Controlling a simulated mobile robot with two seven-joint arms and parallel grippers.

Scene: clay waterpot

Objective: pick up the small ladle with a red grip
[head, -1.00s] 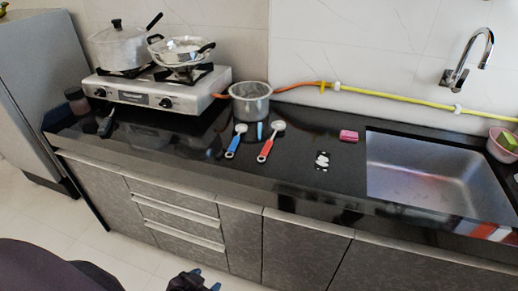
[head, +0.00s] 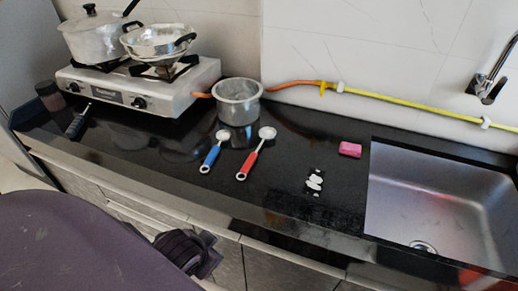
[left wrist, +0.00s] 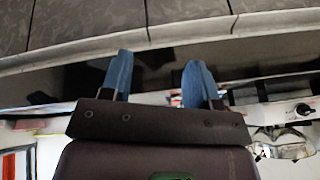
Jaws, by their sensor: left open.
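The small ladle with a red grip (head: 248,163) lies on the black counter in the head view. Its pale round bowl points to the back wall and its red grip slants toward the front edge. A similar ladle with a blue grip (head: 211,157) lies just left of it. My left gripper shows in the left wrist view (left wrist: 158,60), its two blue fingers spread with nothing between them. In the head view, my left arm is at the lower left, in front of the counter and well short of the ladle; its fingers are not clear there. My right gripper is not in view.
A metal pot (head: 237,103) stands behind the ladles, and a gas stove (head: 125,94) with two pots is at the left. Small white pieces (head: 314,181), a pink block (head: 350,149) and the sink (head: 445,205) are to the right. Counter is clear in front of the ladles.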

